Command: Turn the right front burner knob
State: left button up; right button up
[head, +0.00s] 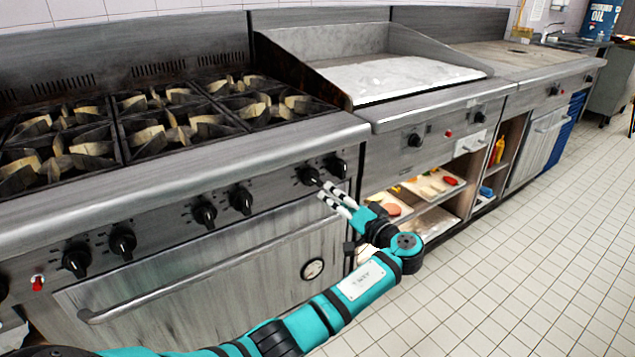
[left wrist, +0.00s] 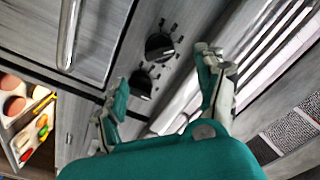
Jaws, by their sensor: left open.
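A row of black burner knobs runs along the stove's front panel. The right-end pair is a left knob (head: 309,175) and a right knob (head: 336,166); which one serves the right front burner is not marked legibly. My left gripper (head: 323,189) is open and empty, its fingertips just below and in front of this pair. In the left wrist view, my left gripper (left wrist: 161,64) has its fingers spread, with the left knob (left wrist: 158,46) and right knob (left wrist: 140,86) showing between them. Contact with either knob cannot be told. My right gripper is out of view.
The oven door handle (head: 150,297) sticks out below the knobs. A griddle (head: 400,75) stands to the right, with open shelves holding food trays (head: 432,184) beneath. The tiled floor (head: 520,230) at right is clear.

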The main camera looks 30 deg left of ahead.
aim_at(317, 183)
pick_arm(q)
jog(key=x, duration=0.9)
jog(key=shift+w+a+b, duration=0.15)
jog(key=shift+a+b, duration=0.15)
jog(key=shift+w+a, duration=0.2)
jog(key=shift+a, duration=0.25)
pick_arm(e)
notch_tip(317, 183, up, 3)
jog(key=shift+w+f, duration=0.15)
pick_arm(q)
jog(key=c, duration=1.1)
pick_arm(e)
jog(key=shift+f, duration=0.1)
pick_arm(q)
jog(key=shift+m, duration=0.3)
jog(key=shift+c, duration=0.2)
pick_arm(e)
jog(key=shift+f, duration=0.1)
pick_arm(q)
jog(key=m+p, duration=0.3)
jog(key=m, duration=0.4)
jog(key=shift+d, duration=0.1)
jog(key=shift+m+p, duration=0.5)
jog(key=shift+m, duration=0.3)
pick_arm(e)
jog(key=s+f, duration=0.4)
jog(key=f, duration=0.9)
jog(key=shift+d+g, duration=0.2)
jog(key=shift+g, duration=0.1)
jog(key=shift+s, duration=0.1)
